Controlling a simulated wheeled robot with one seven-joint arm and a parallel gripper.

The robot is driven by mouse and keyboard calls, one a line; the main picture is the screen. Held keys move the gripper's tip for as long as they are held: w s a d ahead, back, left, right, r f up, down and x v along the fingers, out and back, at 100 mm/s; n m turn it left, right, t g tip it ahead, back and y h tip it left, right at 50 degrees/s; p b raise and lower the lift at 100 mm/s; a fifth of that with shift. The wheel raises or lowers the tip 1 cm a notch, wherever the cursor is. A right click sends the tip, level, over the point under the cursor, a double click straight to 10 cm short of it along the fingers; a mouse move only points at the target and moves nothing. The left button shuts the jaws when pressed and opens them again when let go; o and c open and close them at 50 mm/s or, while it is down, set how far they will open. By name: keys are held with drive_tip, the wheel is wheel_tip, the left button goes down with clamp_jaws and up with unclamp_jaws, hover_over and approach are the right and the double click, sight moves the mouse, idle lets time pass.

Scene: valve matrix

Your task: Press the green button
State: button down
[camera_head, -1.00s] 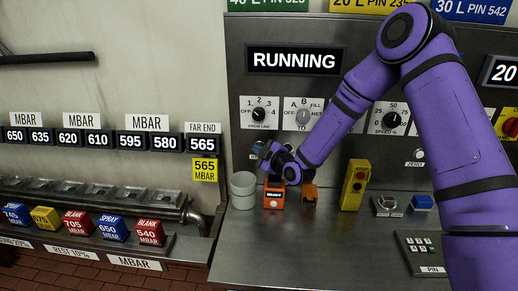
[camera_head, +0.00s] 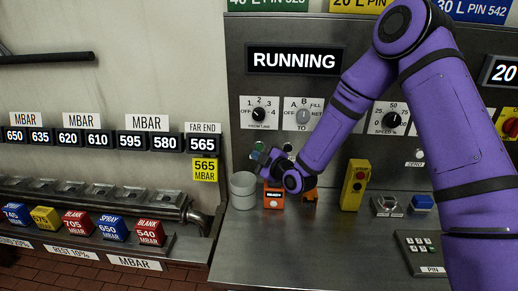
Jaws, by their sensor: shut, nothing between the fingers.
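A small green button (camera_head: 258,146) shows on the lower left of the metal panel, below the 1-2-3-4 selector. My gripper (camera_head: 260,156) is shut and empty, with its tips just below the button in the picture. I cannot tell whether the tips touch the panel or the button. My purple arm comes in from the right and covers part of the panel beside it.
A white cylindrical container (camera_head: 243,190) and an orange device (camera_head: 274,197) stand on the metal counter just below my gripper. The RUNNING display (camera_head: 294,60) is above.

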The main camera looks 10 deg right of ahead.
drive_tip(key=shift+s+a, duration=0.15)
drive_tip(key=shift+s, duration=0.6)
drive_tip(key=shift+s+a, duration=0.15)
drive_tip(key=shift+s, duration=0.55)
drive_tip(key=s+d+r+m+g+h, duration=0.25)
drive_tip(key=s+d+r+h, duration=0.2)
drive_tip(key=d+r, duration=0.35)
drive_tip(key=s+d+r+m+g+h, duration=0.1)
drive_tip(key=s+d+r+m+h, duration=0.3)
drive_tip(key=d+r, duration=0.45)
drive_tip(key=s+d+r+m+g, duration=0.1)
drive_tip(key=s+d+r+m, duration=0.1)
drive_tip(key=s, duration=0.7)
drive_tip(key=s+d+r+m+g+h, duration=0.1)
drive_tip(key=s+d+r+m+g, duration=0.1)
drive_tip(key=s, duration=0.8)
drive_tip(key=s+d+r+m+g, duration=0.2)
drive_tip(key=s+r+m, duration=0.3)
drive_tip(key=s, duration=0.4)
drive_tip(key=shift+s+d+r+m, duration=0.25)
drive_tip(key=shift+s+d+m, duration=0.1)
drive_tip(key=shift+d+m, duration=0.3)
